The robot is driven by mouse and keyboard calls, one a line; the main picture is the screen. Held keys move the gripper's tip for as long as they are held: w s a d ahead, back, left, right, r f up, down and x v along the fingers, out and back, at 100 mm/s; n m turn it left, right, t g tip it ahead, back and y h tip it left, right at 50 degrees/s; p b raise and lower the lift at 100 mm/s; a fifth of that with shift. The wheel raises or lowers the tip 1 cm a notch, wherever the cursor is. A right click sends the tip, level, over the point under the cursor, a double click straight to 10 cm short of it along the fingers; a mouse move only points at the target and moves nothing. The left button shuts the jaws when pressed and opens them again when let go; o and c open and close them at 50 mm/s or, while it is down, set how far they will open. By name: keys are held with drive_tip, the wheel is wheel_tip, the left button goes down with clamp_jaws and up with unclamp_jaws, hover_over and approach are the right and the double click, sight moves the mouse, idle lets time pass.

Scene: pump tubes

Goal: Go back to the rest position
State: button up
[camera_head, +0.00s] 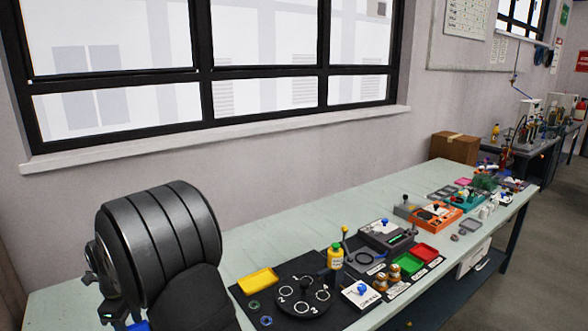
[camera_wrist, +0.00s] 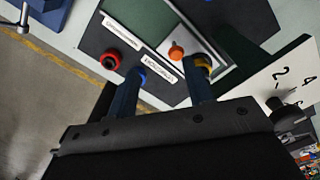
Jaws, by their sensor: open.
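My gripper (camera_wrist: 168,76) shows in the wrist view with its two dark fingers spread apart and nothing seen held between them. The fingers reach over a dark panel with a green area (camera_wrist: 150,22), a red ring (camera_wrist: 111,60) and an orange knob (camera_wrist: 177,52). A blue round part shows at the left fingertip and a yellow ring at the right one; I cannot tell whether the fingers touch them. In the head view my arm's thick dark link fills the lower left, and I cannot make out the fingers there.
The long pale bench (camera_head: 300,222) carries a yellow tray (camera_head: 258,281), a round black numbered dial (camera_head: 302,296), a yellow bottle (camera_head: 335,257), red (camera_head: 425,252) and green (camera_head: 407,265) trays, and several devices. A cardboard box (camera_head: 455,148) stands farther back. The bench's back strip is clear.

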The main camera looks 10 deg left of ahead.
wheel_tip(320, 180, down, 2)
drive_tip(key=shift+f, duration=0.1)
